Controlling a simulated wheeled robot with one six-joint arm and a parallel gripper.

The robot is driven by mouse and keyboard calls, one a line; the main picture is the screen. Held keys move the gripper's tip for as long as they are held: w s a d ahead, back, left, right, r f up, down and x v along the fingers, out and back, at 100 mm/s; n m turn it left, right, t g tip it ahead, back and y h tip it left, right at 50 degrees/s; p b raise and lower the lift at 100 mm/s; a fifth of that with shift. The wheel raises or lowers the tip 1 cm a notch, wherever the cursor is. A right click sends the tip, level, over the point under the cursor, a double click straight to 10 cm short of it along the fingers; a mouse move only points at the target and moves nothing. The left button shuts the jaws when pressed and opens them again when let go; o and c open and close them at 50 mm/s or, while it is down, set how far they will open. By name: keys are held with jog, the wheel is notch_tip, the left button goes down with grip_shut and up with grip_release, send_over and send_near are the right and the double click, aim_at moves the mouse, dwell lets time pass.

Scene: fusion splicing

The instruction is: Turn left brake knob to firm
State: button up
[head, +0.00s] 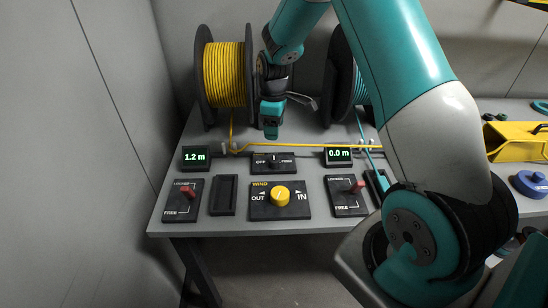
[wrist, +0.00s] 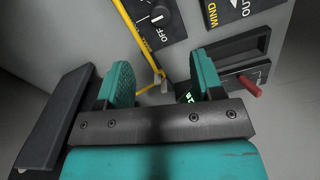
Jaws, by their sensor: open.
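A small black brake knob (head: 274,160) with a white pointer line sits on a dark plate marked OFF at its left and a word that looks like FIRM at its right. In the head view the pointer stands roughly upright, between the two marks. The knob also shows in the wrist view (wrist: 160,16), at the top, beyond the fingers. My gripper (head: 270,130) hangs above and behind the plate, apart from the knob. In the wrist view its two teal fingers (wrist: 163,78) are spread with nothing held between them.
The yellow cable (head: 300,146) runs just behind the knob plate from the yellow spool (head: 224,75). In front are the yellow WIND knob (head: 280,196) and two red levers (head: 187,192) (head: 357,186). Readouts show 1.2 m (head: 195,157) and 0.0 m (head: 339,155). My arm hides part of the right side.

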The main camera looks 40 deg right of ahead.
aim_at(274, 159)
notch_tip(274, 159, down, 12)
jog(key=shift+f+p, duration=0.15)
jog(key=shift+p, duration=0.55)
jog(key=shift+c, duration=0.2)
jog(key=c, duration=0.9)
